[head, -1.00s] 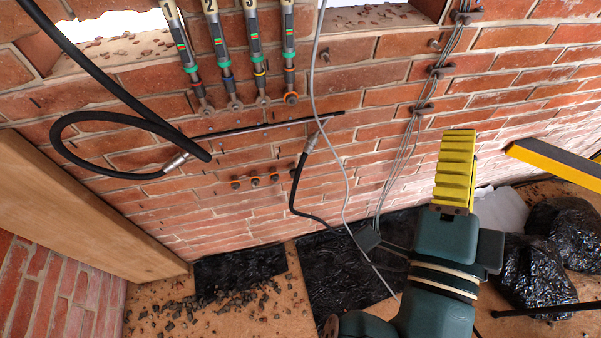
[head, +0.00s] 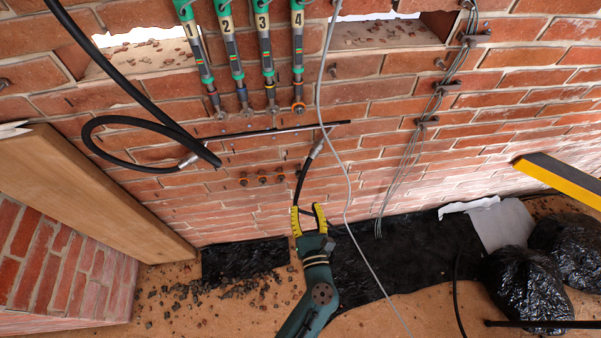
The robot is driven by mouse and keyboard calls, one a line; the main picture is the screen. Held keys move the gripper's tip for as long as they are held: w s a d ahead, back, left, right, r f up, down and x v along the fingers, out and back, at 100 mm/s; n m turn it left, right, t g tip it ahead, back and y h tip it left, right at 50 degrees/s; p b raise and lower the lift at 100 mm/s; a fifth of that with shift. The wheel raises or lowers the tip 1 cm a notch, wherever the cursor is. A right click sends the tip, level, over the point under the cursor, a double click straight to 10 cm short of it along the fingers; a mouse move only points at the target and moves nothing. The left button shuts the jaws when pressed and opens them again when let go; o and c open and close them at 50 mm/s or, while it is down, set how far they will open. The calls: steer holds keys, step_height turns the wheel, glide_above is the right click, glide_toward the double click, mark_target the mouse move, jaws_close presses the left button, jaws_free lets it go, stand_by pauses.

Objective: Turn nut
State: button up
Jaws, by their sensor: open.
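Several small dark nuts with orange marks sit in a row low on the brick wall; one nut (head: 262,178) is near the middle of the row. I cannot tell which nut the task means.
A black hose (head: 110,75) loops at the left and joins a thin dark horizontal bar (head: 270,131). A grey cable (head: 335,150) hangs close right of my gripper. A wooden beam (head: 90,190) stands at left. Black bags (head: 525,285) and a yellow bar (head: 565,180) are at right.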

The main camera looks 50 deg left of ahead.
steer(key=shift+b+x, duration=1.45)
steer(key=shift+x, duration=3.6)
steer(key=shift+w+d+r, duration=0.1)
steer(key=shift+d+r, duration=0.05)
jaws_close()
